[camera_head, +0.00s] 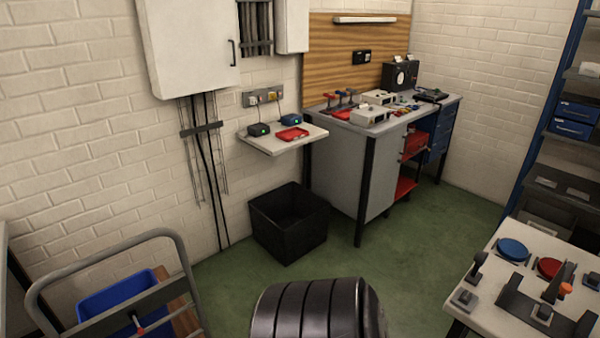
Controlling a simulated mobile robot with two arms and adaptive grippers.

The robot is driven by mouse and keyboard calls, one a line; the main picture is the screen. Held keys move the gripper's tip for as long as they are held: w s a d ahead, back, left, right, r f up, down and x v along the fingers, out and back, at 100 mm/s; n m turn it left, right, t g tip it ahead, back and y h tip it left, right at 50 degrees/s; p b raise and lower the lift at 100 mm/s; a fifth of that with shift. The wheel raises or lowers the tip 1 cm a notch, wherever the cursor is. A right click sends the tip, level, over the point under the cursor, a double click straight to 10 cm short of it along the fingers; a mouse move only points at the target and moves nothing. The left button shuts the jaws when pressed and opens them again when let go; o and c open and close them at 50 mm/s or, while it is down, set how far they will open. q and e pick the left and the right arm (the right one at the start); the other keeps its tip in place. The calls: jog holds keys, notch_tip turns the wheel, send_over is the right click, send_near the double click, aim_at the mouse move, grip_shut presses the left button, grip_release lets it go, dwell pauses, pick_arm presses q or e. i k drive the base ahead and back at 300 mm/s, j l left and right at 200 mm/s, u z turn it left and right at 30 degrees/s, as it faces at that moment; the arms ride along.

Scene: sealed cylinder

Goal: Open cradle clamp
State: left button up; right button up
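On the pale table at the lower right stands a dark grey fixture with raised ends, which looks like the cradle (520,301). A dark upright lever (556,281) with an orange knob (565,289) stands at it and looks like the clamp. I cannot tell from here whether the clamp is open or shut. No cylinder shows in the cradle. The bottom edge of the picture cuts off part of the fixture. Neither of my grippers is in view.
The pale table (495,250) also holds a blue disc (512,249) and a red disc (548,267). A black bin (289,222) stands by the wall near a workbench (338,165). A trolley (120,262) is at left.

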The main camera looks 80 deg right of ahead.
aim_at(564, 288)
jog(key=z, duration=4.3)
